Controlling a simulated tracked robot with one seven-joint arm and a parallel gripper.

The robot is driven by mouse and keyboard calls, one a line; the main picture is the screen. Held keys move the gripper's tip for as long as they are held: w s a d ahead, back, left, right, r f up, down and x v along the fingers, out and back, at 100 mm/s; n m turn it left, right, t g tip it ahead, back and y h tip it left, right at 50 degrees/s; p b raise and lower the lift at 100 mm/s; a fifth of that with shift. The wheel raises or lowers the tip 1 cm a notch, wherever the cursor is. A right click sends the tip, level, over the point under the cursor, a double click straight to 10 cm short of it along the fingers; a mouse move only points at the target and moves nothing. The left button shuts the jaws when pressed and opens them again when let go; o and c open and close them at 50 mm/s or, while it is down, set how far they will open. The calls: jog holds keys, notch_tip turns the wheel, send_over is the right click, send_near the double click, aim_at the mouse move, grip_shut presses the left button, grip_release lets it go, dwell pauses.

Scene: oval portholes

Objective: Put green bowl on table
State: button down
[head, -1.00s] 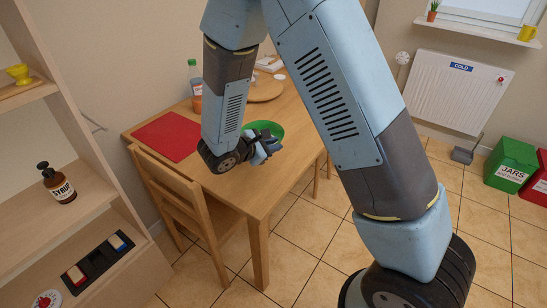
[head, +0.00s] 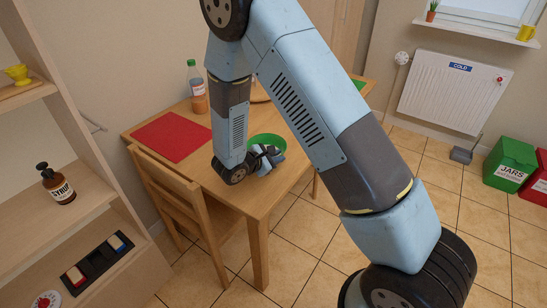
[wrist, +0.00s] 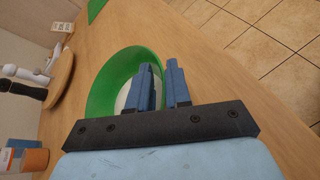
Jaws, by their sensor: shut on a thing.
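The green bowl (head: 264,138) is over the wooden table (head: 255,205), near its front right edge; I cannot tell whether it touches the tabletop. My gripper (head: 270,157) is at the bowl's near side and is shut on its rim. In the wrist view the bowl (wrist: 104,84) shows with a pale patch inside, tilted to the camera. My gripper there (wrist: 162,87) has one blue finger on the inner side of the rim and one on the outer side. The fingers hide part of the rim.
A red mat (head: 172,137) lies on the table's left, with a bottle (head: 197,88) behind it. A round wooden board (wrist: 58,78) and a green mat (wrist: 96,9) are further back. A chair (head: 185,200) stands at the front. Bare tabletop surrounds the bowl.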

jog(key=c, duration=1)
grip_release()
jog(key=shift+c, duration=0.2)
jog(key=v, duration=1.2)
jog(key=s+d+r+m+g+y, duration=0.15)
jog(key=d+r+m+g, duration=0.3)
jog(key=d+r, duration=0.45)
jog(key=s+d+r+m+g+y, duration=0.1)
jog(key=s+d+r+m+g, duration=0.2)
jog(key=d+r+m, duration=0.5)
jog(key=s+d+r+m+t+y, duration=0.2)
jog(key=s+d+r+m+y, duration=0.1)
jog(key=s+r, duration=0.4)
jog(key=s+d+r+m+t+y, duration=0.2)
jog(key=s+d+r+m+y, duration=0.2)
jog(key=s+d+r+m, duration=0.1)
jog(key=s+d+r, duration=0.1)
jog(key=s+r, duration=0.1)
jog(key=s, duration=0.1)
jog(key=shift+s+r, duration=0.3)
jog(key=shift+s, duration=0.1)
